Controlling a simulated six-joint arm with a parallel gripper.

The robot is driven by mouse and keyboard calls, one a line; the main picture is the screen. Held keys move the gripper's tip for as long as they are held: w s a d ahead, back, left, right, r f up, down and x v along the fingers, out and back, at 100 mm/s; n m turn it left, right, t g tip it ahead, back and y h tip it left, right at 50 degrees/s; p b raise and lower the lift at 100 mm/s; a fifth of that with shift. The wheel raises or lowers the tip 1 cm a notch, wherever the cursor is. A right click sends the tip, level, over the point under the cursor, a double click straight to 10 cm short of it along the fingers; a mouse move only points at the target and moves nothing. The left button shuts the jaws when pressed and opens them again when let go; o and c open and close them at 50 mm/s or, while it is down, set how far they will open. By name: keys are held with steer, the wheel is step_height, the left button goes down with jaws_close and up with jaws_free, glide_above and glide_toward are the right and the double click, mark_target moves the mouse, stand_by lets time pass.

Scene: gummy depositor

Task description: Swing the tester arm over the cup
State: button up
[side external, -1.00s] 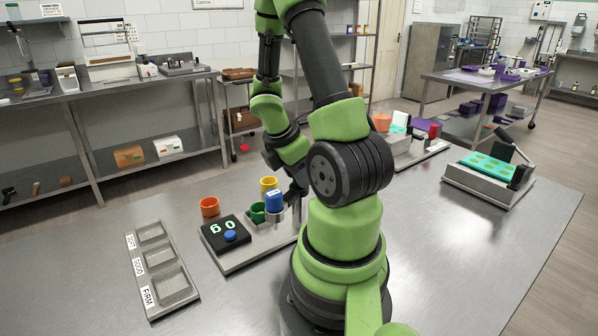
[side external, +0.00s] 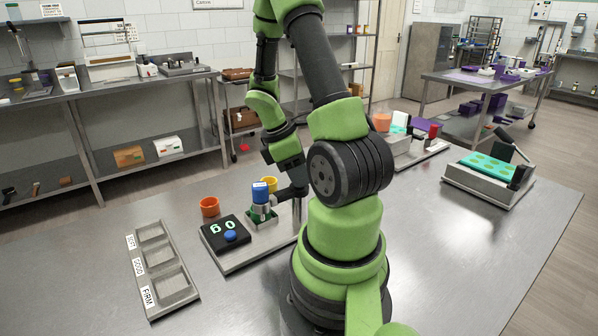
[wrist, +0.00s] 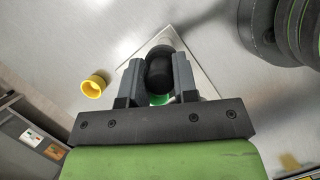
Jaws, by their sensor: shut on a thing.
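The tester (side external: 236,262) is a grey plate on the table with a black display box showing green digits. Its swinging tester arm (side external: 291,192) is dark, with a blue-capped head (side external: 261,191) at its left end. The head now stands above the green cup (side external: 252,214), which it partly covers; I cannot tell whether they touch or are exactly centred. My gripper (side external: 287,170) comes down from above beside the head. In the wrist view its jaws (wrist: 157,75) are shut around the black tester arm (wrist: 158,72), with a sliver of green cup (wrist: 160,99) below.
An orange cup (side external: 209,207) stands behind the display box and a yellow cup (side external: 269,184) behind the head. A blue button (side external: 230,236) sits on the box. A grey three-compartment tray (side external: 162,268) lies to the left. The right of the table has a mould station (side external: 487,180).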

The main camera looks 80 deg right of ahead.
steer(key=m+y, duration=0.1)
steer(key=m, duration=0.3)
steer(key=shift+m+y, duration=0.3)
steer(key=shift+y, duration=0.1)
steer(key=m+y, duration=0.1)
steer(key=m, duration=0.3)
steer(key=shift+t, duration=0.3)
steer(key=shift+m+y, duration=0.3)
steer(key=o, duration=0.9)
steer(key=v, duration=1)
